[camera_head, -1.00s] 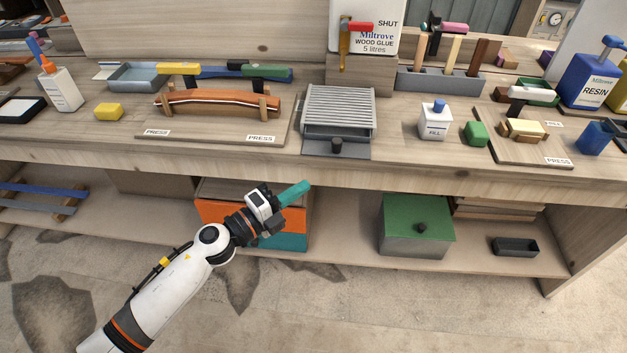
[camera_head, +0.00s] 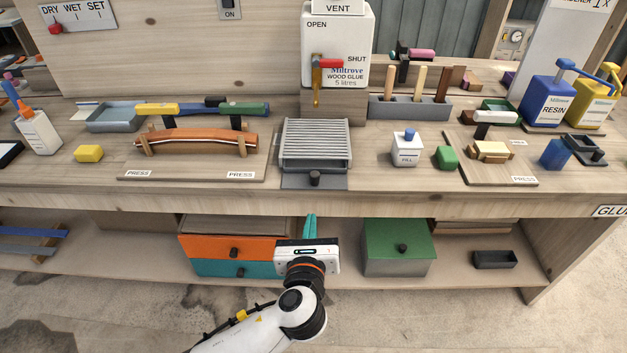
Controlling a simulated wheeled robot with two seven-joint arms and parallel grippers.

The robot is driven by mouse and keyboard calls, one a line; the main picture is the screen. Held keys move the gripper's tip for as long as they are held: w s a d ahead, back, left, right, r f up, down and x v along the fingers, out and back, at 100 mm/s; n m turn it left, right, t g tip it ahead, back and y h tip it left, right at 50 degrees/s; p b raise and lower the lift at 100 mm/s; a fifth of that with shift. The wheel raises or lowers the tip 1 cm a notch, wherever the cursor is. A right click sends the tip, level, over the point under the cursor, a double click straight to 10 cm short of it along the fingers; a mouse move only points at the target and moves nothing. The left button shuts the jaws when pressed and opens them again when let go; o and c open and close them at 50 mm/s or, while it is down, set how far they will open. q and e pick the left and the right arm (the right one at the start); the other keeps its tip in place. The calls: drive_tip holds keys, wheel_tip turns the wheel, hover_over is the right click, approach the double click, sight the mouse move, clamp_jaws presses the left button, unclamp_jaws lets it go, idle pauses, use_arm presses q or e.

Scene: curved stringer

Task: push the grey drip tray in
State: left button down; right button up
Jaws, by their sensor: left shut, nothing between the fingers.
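The grey drip tray (camera_head: 314,181) sits on the bench under a ribbed grey grate (camera_head: 316,135). Its front part with a dark round knob sticks out toward the bench's front edge. My left gripper (camera_head: 311,226) has teal fingers, shut and empty. In the picture it lies just below the bench's front edge, under the tray's knob and apart from it. The gripper body and wrist hide part of the lower shelf. My right gripper is not in view.
The bench edge (camera_head: 400,207) runs between my gripper and the tray. A glue container (camera_head: 336,40) with a red-handled tap stands behind the grate.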

use_arm(q)
drive_tip(key=m, duration=0.1)
approach(313, 175)
drive_tip(key=shift+g+y, duration=0.3)
drive_tip(key=shift+y, duration=0.1)
drive_tip(key=x, duration=0.5)
drive_tip(key=shift+d+f, duration=0.15)
drive_tip(key=shift+d, duration=0.25)
drive_tip(key=shift+w, duration=0.6)
drive_tip(key=x, duration=0.3)
drive_tip(key=shift+w+r, duration=0.35)
drive_tip(key=shift+w, duration=0.05)
drive_tip(key=shift+a+r, duration=0.1)
drive_tip(key=shift+r, duration=0.15)
